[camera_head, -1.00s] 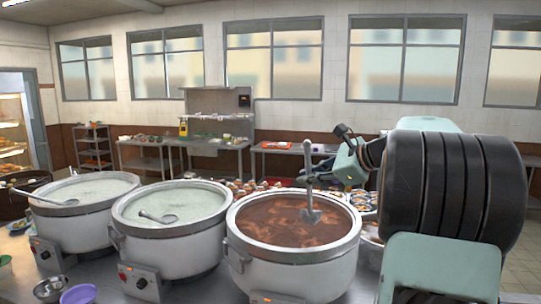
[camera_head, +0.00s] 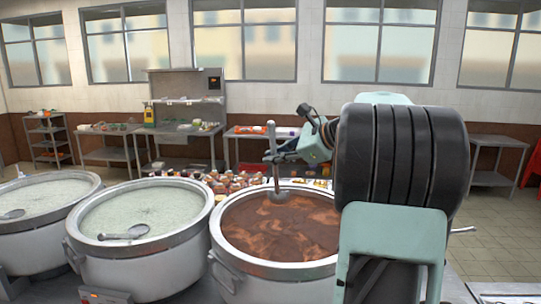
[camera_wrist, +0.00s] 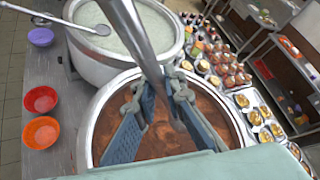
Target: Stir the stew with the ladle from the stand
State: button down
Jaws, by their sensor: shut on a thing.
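The stew is reddish brown (camera_head: 270,232) and fills the nearest, rightmost pot (camera_head: 262,272). My gripper (camera_head: 277,156) is above the far part of this pot, its fingers closed around the grey ladle's handle (camera_head: 272,136). The ladle is nearly upright, with its bowl (camera_head: 279,196) low at the far side of the stew; I cannot tell how deep it sits. In the wrist view, the handle (camera_wrist: 142,40) runs between the blue fingers of my gripper (camera_wrist: 160,90), with the stew (camera_wrist: 168,140) below. The ladle's bowl is hidden there. I cannot make out the stand.
Two pots of pale congee (camera_head: 140,218) stand to the left, each with a ladle lying in it (camera_head: 125,232). Crowded small dishes (camera_head: 235,183) lie behind the stew pot. Red and orange bowls (camera_wrist: 41,132) sit on the counter. My arm covers the stew pot's right side.

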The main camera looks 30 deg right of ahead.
jog(key=shift+s+f+b, duration=0.15)
jog(key=shift+f+b, duration=0.45)
jog(key=shift+f, duration=0.1)
notch_tip(320, 180, down, 14)
jog(key=b, duration=1.1)
jog(key=shift+a, duration=0.1)
